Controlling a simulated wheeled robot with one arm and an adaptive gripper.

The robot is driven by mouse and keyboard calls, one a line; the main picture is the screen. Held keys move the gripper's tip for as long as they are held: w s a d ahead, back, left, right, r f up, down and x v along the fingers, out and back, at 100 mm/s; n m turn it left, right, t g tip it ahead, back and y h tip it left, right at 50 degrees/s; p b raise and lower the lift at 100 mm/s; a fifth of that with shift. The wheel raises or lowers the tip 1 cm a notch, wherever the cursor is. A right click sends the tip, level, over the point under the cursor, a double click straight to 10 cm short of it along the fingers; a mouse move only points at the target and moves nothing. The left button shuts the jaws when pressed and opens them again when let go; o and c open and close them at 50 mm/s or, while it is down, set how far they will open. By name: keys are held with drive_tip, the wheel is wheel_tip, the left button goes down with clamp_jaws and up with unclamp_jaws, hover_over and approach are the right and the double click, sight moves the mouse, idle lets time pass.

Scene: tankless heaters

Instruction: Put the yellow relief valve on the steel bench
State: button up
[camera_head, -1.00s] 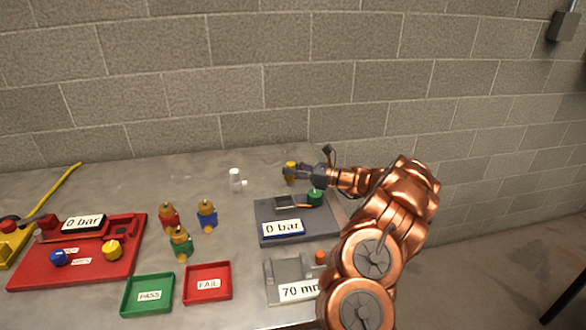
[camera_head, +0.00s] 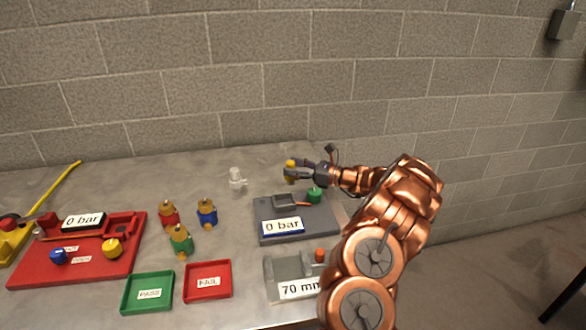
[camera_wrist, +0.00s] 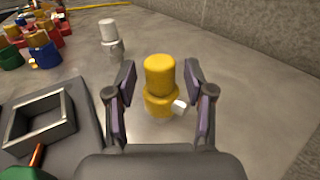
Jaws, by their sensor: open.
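The yellow relief valve (camera_wrist: 160,78) stands upright on the steel bench (camera_wrist: 255,115), with a small white outlet at its lower right in the wrist view. In the head view its yellow top (camera_head: 290,164) shows at the back of the bench, partly hidden by my fingers. My gripper (camera_wrist: 160,88) is open, with one finger on each side of the valve and visible gaps between. In the head view my gripper (camera_head: 296,174) reaches in from the right, behind the grey fixture.
A white valve (camera_head: 237,180) stands to the left. The grey 0 bar fixture (camera_head: 270,230) lies in front, with a green knob (camera_head: 315,195). Several coloured valves (camera_head: 180,242), a green PASS tray (camera_head: 127,300), a red FAIL tray (camera_head: 187,290) and a red rig (camera_head: 30,275) are further left.

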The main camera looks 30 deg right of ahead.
drive_tip(key=b+v, duration=0.1)
drive_tip(key=v, duration=1)
drive_tip(key=shift+s+d, duration=0.15)
